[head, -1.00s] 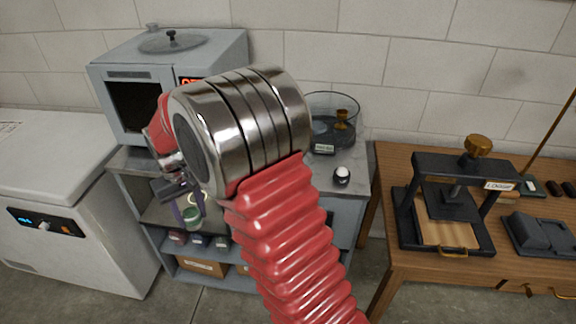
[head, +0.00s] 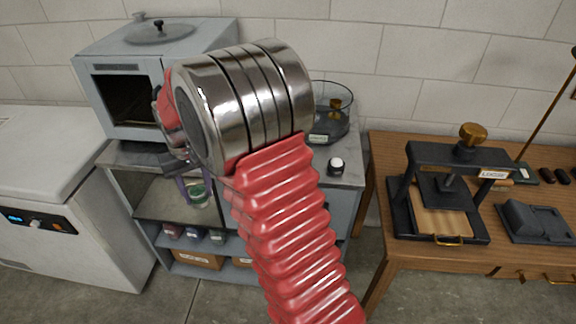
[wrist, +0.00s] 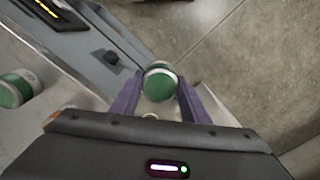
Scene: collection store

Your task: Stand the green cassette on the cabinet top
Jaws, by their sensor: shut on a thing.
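The green cassette (wrist: 159,84) is a short cylinder with a green face and a pale rim. In the wrist view it sits between the two purple fingers of my gripper (wrist: 160,98), which are shut on it. In the head view its green side (head: 198,194) shows low behind my wrist, in front of the cabinet's open front; most of my gripper is hidden there. The grey cabinet top (head: 351,174) shows right of my arm and is partly covered by the arm.
A grey oven (head: 90,57) stands on the cabinet's left. A glass vessel (head: 346,118) and a small black-and-white round item (head: 336,165) are on its right. A white chest (head: 40,165) and a wooden table (head: 400,262) flank it. Another green-and-white cylinder (wrist: 14,90) shows in the wrist view.

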